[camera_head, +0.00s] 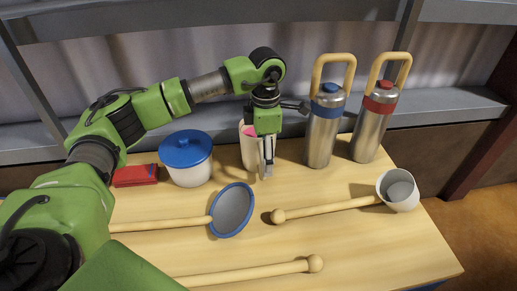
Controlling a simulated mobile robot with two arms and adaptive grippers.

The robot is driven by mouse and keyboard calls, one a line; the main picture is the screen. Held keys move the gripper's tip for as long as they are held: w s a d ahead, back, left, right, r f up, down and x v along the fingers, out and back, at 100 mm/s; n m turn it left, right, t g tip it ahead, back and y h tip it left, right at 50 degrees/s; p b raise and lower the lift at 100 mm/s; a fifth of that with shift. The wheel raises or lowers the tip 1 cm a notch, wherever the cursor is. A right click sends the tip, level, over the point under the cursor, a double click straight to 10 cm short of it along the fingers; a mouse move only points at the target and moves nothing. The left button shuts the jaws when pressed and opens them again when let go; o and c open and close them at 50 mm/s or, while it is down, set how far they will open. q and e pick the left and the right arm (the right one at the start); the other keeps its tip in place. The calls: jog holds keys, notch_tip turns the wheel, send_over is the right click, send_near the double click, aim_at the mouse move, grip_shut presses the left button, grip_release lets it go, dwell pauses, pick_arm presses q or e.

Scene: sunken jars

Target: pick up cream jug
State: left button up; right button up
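A cream-coloured upright jug (248,152) stands toward the back middle of the wooden table in the head view. Something pink shows at its top. My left gripper (268,172) points down in front of the jug's right side and hides part of it. Its fingers are seen nearly edge-on, so I cannot tell whether they are open or shut, or whether they touch the jug. My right gripper is not in view.
A white pot with a blue lid (187,160) and a red folded cloth (135,175) are left. Two steel flasks (323,135) (372,130) stand right. A blue-rimmed round-headed tool (232,210), a white-cupped ladle (398,190) and a wooden rod (250,272) lie in front.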

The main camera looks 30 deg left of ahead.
pick_arm(q)
jog(key=f, duration=0.2)
jog(key=a+f, duration=0.1)
jog(key=f, duration=0.1)
jog(key=shift+f+b, duration=0.3)
jog(key=shift+f, duration=0.3)
grip_shut()
jog(key=shift+w+r, duration=0.15)
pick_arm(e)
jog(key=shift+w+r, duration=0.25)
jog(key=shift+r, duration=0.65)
